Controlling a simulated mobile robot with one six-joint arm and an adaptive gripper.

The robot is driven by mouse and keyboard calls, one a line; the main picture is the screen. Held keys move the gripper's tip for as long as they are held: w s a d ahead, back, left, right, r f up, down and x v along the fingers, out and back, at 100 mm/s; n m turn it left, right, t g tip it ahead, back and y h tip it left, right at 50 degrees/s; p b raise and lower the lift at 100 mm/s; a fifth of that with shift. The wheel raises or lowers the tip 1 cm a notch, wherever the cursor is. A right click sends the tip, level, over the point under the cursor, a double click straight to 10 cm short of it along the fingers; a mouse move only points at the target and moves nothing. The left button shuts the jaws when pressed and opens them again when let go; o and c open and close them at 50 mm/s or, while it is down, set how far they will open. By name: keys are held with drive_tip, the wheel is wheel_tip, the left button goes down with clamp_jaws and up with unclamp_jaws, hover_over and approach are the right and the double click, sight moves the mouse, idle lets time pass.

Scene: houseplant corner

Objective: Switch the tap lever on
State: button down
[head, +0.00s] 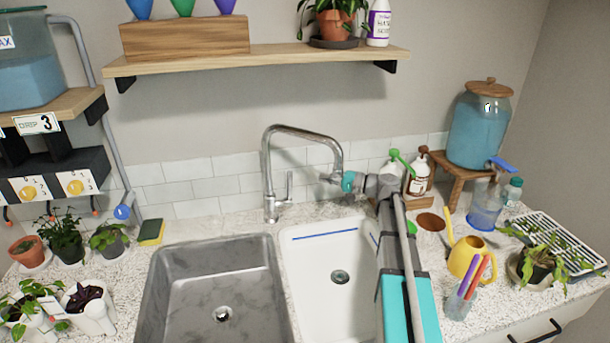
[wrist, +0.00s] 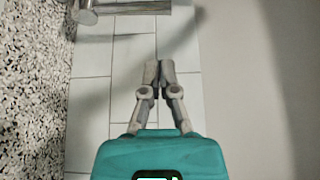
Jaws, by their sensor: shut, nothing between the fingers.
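The chrome tap (head: 267,165) stands behind the sinks, its tall spout arching to the right. In the wrist view a metal bar with a round hub, which looks like the lever (wrist: 140,7), crosses the top edge, partly cut off. My gripper (head: 326,179) is to the right of the lever, under the spout's end and apart from the lever. In the wrist view my gripper (wrist: 160,68) has its fingertips together, empty, with a gap to the bar.
A grey sink basin (head: 165,300) and a white basin (head: 300,255) lie in front. The tiled wall (head: 215,180) is close behind. White bottles (head: 418,178), a yellow watering can (head: 470,258) and a blue-filled jar (head: 480,135) stand right. A sponge (head: 151,232) lies left.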

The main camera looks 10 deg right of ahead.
sight(288, 189)
drive_tip(key=x, duration=1)
drive_tip(key=shift+a, duration=0.1)
drive_tip(key=shift+s+n+b, duration=0.3)
idle(0.4)
